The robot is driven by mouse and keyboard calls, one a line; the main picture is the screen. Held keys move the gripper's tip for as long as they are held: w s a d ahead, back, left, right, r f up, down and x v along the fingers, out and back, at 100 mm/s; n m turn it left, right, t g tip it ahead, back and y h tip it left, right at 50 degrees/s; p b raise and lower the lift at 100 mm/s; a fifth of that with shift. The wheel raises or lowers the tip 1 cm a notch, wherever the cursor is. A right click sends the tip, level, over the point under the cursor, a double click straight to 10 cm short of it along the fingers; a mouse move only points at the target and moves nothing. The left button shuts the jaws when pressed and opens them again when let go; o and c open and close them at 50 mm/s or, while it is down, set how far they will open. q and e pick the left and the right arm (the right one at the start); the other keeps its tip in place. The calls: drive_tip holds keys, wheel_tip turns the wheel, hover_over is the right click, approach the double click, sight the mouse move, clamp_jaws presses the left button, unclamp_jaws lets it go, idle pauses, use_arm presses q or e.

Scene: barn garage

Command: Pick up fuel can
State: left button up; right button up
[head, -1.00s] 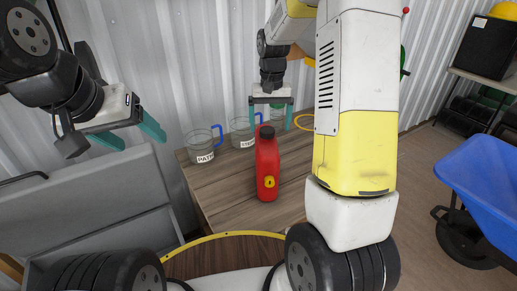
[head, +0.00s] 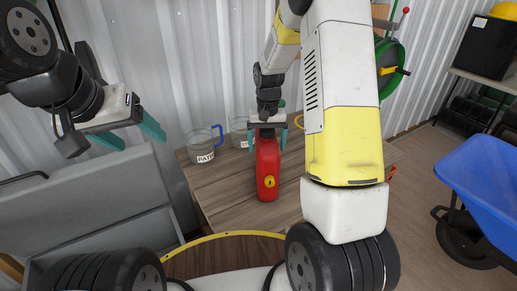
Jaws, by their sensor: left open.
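The red fuel can (head: 267,170) stands upright on the wooden table, with a yellow mark low on its front. My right gripper (head: 268,137) points down over the top of the can, its teal fingers apart on either side of the can's upper part. The cap is largely hidden by the gripper, and I cannot tell whether the fingers touch the can. My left gripper (head: 137,138) is open and empty at the left, above the grey cabinet and well away from the can.
The wooden table (head: 228,188) bears clear measuring jugs with blue handles, one (head: 202,147) left of the can and another (head: 239,132) behind it. A grey cabinet (head: 90,205) stands at the left. A blue wheelbarrow (head: 485,190) stands at the right. A corrugated wall closes the back.

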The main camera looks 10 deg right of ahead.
drive_tip(key=c, duration=1.8)
clamp_jaws()
drive_tip(key=shift+r, duration=0.1)
